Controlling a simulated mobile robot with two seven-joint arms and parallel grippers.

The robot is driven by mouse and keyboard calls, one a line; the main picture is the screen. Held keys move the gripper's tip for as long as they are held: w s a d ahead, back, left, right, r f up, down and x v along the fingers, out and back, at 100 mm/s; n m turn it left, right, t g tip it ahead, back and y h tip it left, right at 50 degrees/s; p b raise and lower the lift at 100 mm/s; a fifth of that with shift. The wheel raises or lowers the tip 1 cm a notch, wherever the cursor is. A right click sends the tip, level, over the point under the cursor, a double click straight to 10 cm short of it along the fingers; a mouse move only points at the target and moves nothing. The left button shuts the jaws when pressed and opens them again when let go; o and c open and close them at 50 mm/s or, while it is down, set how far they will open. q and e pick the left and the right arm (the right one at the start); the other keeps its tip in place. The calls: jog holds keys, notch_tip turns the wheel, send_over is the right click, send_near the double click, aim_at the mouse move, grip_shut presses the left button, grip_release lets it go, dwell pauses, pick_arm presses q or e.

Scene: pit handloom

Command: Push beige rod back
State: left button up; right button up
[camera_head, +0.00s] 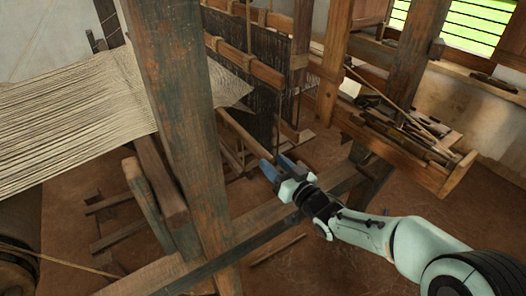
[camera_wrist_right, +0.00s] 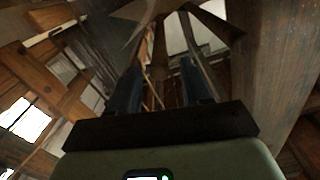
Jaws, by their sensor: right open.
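A light brown, beige-looking rod (camera_head: 243,134) runs slantwise under the loom's threads, from behind the thick front post down towards my right gripper. It is the likeliest beige rod, but I cannot be sure. My right gripper (camera_head: 272,168) reaches in from the lower right, with its blue fingers at the rod's near end. I cannot tell whether they touch. In the right wrist view, the open gripper (camera_wrist_right: 160,72) has its two dark fingers apart, with thin bars showing beyond them. Nothing is clearly held. My left gripper is not in view.
A thick worn post (camera_head: 183,110) stands left of my gripper. Pale warp threads (camera_head: 70,115) stretch left. Dark heddles (camera_head: 265,60) hang behind. A low beam (camera_head: 250,222) crosses beneath my forearm. A wooden tray with sticks (camera_head: 455,178) stands right. Floor at lower right is clear.

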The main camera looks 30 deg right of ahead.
aim_at(263, 153)
jog(key=w, duration=0.6)
jog(key=shift+w+a+p, duration=0.1)
jog(key=shift+a+p, duration=0.15)
jog(key=shift+p, duration=0.15)
grip_shut()
